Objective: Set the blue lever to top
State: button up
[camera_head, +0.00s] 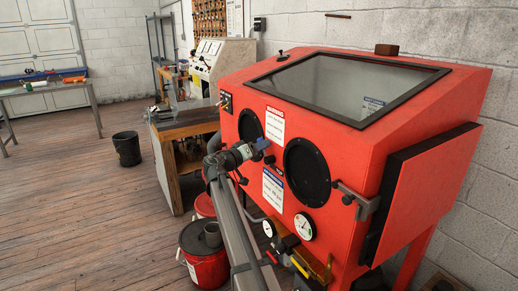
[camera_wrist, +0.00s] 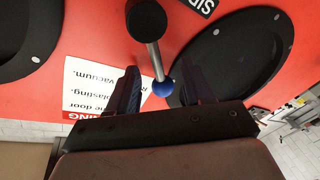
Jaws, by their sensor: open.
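The blue lever (camera_wrist: 154,58) is a grey rod running from a black hub to a blue ball knob (camera_wrist: 162,88) on the red cabinet face. In the wrist view the rod slants slightly right toward the bottom, and the sign beside it appears upside down, so the knob end points roughly up the cabinet. My gripper (camera_wrist: 161,77) is open, with the knob between its two dark fingers and a gap visible on each side. In the head view, my gripper (camera_head: 256,149) is at the cabinet front between the round ports, largely hiding the lever.
The red blasting cabinet (camera_head: 345,215) has two black round ports (camera_head: 307,172) close by and a sloped window above. A white sign (camera_wrist: 105,82) is beside the lever. Gauges (camera_head: 304,227) sit below, and a red bucket (camera_head: 204,267) stands on the floor.

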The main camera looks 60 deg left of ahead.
grip_shut()
dwell(0.5)
